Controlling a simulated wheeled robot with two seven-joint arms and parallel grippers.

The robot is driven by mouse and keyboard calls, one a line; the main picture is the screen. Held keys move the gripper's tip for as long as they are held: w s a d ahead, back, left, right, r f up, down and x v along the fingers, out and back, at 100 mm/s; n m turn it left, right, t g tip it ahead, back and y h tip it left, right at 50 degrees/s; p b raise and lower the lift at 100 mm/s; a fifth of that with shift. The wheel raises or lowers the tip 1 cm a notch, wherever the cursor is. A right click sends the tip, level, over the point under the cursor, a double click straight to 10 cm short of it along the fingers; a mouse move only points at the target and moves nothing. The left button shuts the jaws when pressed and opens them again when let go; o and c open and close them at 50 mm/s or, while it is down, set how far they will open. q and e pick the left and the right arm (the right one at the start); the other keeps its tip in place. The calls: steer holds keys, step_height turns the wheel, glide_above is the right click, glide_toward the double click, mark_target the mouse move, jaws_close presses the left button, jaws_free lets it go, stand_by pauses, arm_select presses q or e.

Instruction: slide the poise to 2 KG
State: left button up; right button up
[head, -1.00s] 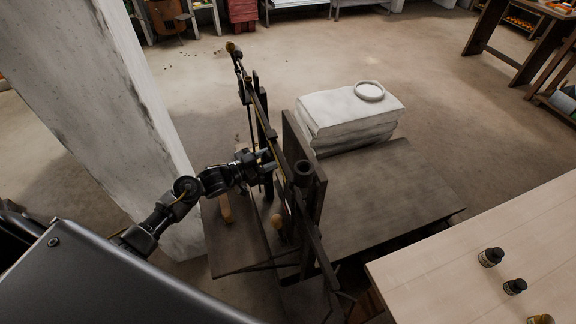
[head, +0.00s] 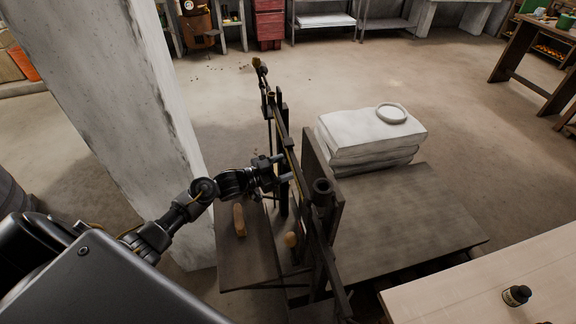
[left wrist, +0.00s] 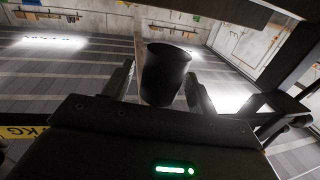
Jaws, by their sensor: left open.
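The beam scale stands mid-picture in the head view, its long dark beam (head: 283,130) with a brass strip running from upper left to lower right. A dark cylinder (head: 322,188), which looks like the poise, sits at the beam. My left gripper (head: 284,168) is open at the beam, its fingers pointing right toward the cylinder. In the left wrist view a dark cylinder (left wrist: 165,75) shows between the two spread fingers; whether they touch it I cannot tell. A yellow strip (left wrist: 30,132) with "KG" shows at left; the 2 KG mark is not readable. My right gripper is out of view.
A dark upright board (head: 322,170) and the scale platform (head: 420,215) lie right of the beam. A concrete pillar (head: 115,120) stands left.

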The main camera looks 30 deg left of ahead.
arm_select(q)
steer(key=b+v, duration=0.2)
steer(key=v, duration=0.9)
steer(key=shift+d+f, duration=0.1)
